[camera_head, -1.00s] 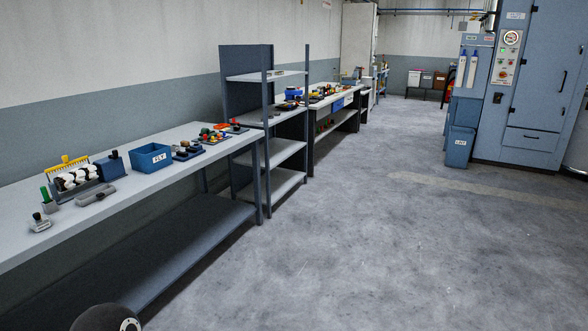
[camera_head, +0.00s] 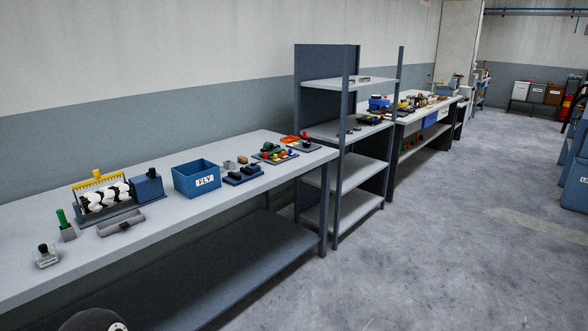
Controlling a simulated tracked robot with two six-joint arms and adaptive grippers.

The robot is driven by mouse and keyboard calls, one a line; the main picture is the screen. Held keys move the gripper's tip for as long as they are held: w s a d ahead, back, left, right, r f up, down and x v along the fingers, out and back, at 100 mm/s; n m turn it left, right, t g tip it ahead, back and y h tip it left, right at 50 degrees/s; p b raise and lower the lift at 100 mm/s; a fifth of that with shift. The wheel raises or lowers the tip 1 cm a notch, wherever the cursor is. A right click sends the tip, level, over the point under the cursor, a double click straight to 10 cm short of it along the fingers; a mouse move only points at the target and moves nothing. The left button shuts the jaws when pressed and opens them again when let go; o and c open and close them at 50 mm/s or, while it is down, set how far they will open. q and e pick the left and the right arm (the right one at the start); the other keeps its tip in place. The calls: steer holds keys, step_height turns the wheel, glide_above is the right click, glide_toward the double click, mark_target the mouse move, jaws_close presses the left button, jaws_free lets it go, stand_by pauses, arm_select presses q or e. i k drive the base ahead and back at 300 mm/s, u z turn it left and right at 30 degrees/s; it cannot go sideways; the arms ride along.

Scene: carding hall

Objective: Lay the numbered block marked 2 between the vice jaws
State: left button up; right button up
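I cannot make out a block marked 2 or a vice with certainty in the head view. Several small items stand on the far workbench (camera_head: 412,117) and on the near workbench (camera_head: 165,252), too small to read any number. Neither gripper is in view. Only a dark rounded part, probably of my own arm, shows at the bottom left edge.
The near bench holds a blue FLY bin (camera_head: 197,182), a roller device with a yellow comb (camera_head: 104,193), a green-handled tool (camera_head: 65,226) and a grey tray (camera_head: 121,224). A dark shelf unit (camera_head: 321,95) stands between the benches. The floor (camera_head: 440,250) at right is clear.

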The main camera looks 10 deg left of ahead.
mark_target(229, 164)
steer(key=u, duration=0.4)
steer(key=i, duration=2.15)
steer(key=u, duration=0.4)
